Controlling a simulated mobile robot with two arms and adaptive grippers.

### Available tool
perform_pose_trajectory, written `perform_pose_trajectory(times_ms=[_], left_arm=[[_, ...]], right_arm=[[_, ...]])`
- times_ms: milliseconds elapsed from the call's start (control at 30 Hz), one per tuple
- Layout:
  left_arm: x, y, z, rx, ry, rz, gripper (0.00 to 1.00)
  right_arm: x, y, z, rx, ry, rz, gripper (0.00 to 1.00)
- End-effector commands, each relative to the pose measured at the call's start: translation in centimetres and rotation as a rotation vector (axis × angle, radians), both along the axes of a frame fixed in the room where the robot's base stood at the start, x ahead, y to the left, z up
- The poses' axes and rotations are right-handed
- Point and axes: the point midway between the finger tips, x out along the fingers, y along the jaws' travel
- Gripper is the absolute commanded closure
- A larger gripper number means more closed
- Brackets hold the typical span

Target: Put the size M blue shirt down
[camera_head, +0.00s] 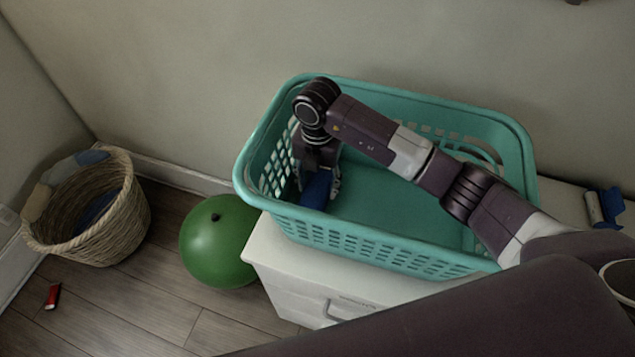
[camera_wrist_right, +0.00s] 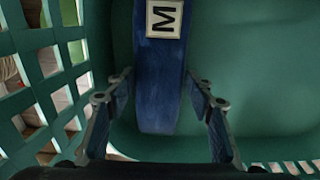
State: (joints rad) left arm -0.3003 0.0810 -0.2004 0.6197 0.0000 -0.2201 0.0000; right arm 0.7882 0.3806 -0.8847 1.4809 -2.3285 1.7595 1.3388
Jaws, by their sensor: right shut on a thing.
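The size M blue shirt (camera_head: 316,192) is a folded blue bundle inside the left end of the teal laundry basket (camera_head: 400,262). In the right wrist view the shirt (camera_wrist_right: 158,95) shows a white label with a black M. My right gripper (camera_head: 317,182) reaches down into the basket and is shut on the shirt, with a finger (camera_wrist_right: 160,78) on each side of it. The shirt is close to the basket's slotted left wall. I cannot tell if it touches the basket floor. My left gripper is not in view.
The basket stands on a white cabinet (camera_head: 290,268) against the wall. Its middle floor is bare. A blue and grey item (camera_head: 604,208) lies to its right. A green ball (camera_head: 218,242), a wicker basket (camera_head: 120,225) with cloths and a small red object (camera_head: 53,296) are at left.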

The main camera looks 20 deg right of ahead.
Motion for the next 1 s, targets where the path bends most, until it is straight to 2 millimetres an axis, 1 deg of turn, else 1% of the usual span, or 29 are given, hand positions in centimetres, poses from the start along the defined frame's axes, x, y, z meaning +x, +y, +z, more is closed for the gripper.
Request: perform_pose_trajectory(times_ms=[200,233,367,400,633,733,767,867,1000], left_arm=[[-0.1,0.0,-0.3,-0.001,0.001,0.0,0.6],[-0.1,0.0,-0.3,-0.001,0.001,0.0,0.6],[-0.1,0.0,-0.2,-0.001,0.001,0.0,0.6],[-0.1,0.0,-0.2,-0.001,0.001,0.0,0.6],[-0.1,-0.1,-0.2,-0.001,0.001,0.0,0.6],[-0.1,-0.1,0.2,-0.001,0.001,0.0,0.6],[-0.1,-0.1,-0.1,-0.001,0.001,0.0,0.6],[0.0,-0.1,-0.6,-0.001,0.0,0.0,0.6],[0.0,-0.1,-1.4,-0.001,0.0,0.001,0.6]], right_arm=[[0.0,0.0,-0.3,0.0,0.0,0.0,0.8],[0.0,0.0,-0.3,0.0,0.0,0.0,0.5],[0.0,0.0,-0.2,0.0,0.0,0.0,0.36],[0.0,0.0,-0.2,0.0,0.0,0.0,0.34],[0.0,0.0,-0.2,0.001,0.001,0.0,0.34],[0.0,0.0,0.3,0.001,0.001,0.0,0.34],[0.0,0.0,0.4,0.0,-0.001,0.0,0.34],[0.1,0.1,1.7,0.001,-0.003,0.0,0.34],[0.1,0.0,4.6,0.001,-0.006,0.001,0.34]])
